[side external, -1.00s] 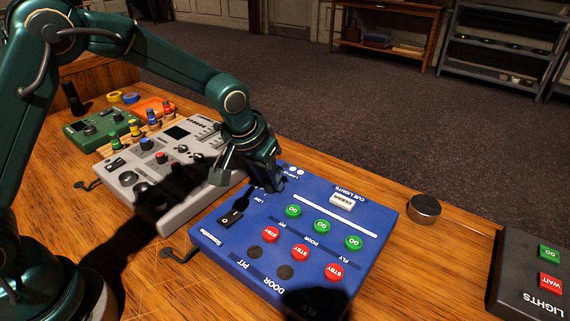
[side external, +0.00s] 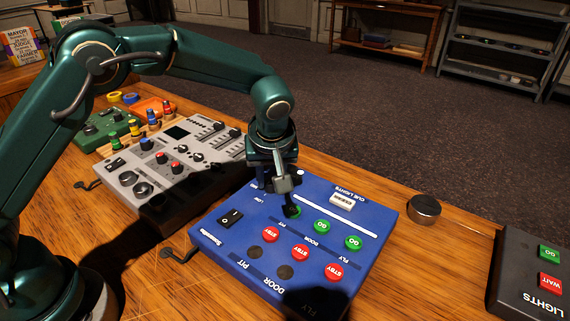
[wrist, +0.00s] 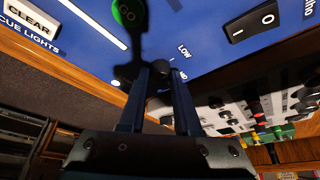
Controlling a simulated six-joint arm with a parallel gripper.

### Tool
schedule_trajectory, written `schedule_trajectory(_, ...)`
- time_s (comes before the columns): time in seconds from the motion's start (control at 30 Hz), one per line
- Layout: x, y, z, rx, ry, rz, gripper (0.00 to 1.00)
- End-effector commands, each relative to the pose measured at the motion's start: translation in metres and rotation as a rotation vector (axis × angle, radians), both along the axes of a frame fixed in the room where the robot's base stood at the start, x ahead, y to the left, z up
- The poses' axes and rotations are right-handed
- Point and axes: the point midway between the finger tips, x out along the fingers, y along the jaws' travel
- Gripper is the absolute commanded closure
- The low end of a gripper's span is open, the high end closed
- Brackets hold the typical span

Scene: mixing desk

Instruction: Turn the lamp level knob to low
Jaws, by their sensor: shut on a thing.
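The blue panel (side external: 222,250) lies on the wooden desk. My gripper (side external: 273,188) is over its far left part, by the LOW label (side external: 258,198). In the wrist view my two fingers (wrist: 159,72) reach the panel and are shut on the dark lamp level knob (wrist: 158,68). Little of the knob shows between the fingers, and its pointer cannot be made out. The LOW label (wrist: 184,50) is just right of the fingers. In the side view the knob is hidden behind my gripper.
A green GO button (wrist: 125,12) is close to my fingers, partly in dark shadow. A black rocker switch (side external: 231,218) is also on the panel. A grey mixer (side external: 150,180) stands to the left. A round metal knob-like piece (side external: 424,208) sits right of the panel.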

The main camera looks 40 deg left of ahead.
Motion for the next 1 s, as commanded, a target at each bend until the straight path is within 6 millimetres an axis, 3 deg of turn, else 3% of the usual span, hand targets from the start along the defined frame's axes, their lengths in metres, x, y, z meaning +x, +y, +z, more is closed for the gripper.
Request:
schedule_trajectory(0.53, -0.0008, -0.0005, -0.0003, -0.001, 0.003, 0.027, 1.0)
schedule_trajectory(0.57, -0.0008, -0.0005, -0.0003, -0.001, 0.003, 0.027, 0.61)
schedule_trajectory(0.6, -0.0008, -0.0005, -0.0003, -0.001, 0.003, 0.027, 0.46)
schedule_trajectory(0.63, -0.0007, -0.0004, -0.0002, -0.001, 0.003, 0.025, 0.39)
schedule_trajectory(1.0, -0.0011, -0.0019, 0.0043, -0.001, 0.0, 0.023, 0.39)
